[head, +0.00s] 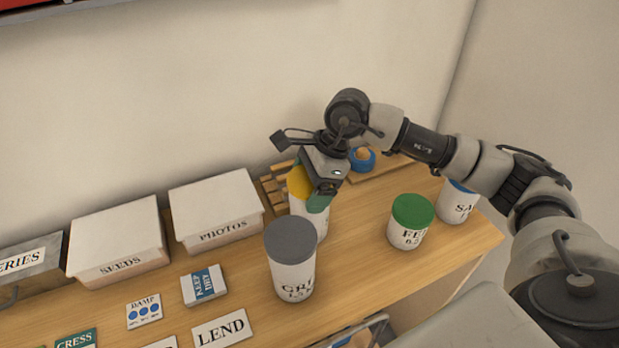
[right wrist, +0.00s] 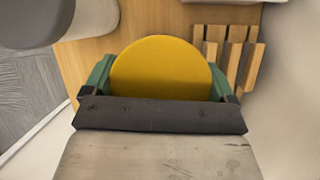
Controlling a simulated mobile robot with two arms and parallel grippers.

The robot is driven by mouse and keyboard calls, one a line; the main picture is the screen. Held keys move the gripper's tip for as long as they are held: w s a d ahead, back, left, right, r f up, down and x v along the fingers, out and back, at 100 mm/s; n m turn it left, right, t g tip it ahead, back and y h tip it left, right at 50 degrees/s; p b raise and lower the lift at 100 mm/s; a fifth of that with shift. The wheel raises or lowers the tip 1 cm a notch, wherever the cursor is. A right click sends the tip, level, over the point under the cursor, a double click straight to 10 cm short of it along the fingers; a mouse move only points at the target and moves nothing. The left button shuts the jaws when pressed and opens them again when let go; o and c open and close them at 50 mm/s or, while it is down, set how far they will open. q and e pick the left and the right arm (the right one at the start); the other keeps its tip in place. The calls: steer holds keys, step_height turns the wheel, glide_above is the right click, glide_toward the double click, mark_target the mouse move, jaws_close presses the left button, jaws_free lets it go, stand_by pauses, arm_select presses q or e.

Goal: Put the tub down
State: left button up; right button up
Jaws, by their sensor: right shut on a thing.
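The tub (head: 308,222) is white with a yellow lid, which fills the middle of the right wrist view (right wrist: 165,68). In the head view it stands upright behind a grey-lidded tub, which hides part of it. My right gripper (head: 318,192) is shut on the tub, with its green fingers on both sides of the yellow lid. Whether the tub's base touches the wooden top is hidden. My left gripper is not in view.
A grey-lidded tub (head: 291,262) stands close in front. A green-lidded tub (head: 410,222) and a blue-lidded tub (head: 457,203) stand to the right. A slatted wooden rack (head: 274,190) is behind. Boxes marked PHOTOS (head: 217,209) and SEEDS (head: 119,241) stand left. Bare wood (head: 355,250) lies between the grey-lidded and green-lidded tubs.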

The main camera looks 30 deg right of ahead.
steer(key=shift+r, duration=0.1)
steer(key=o, duration=1.5)
steer(key=shift+o, duration=0.7)
steer(key=shift+s, duration=0.15)
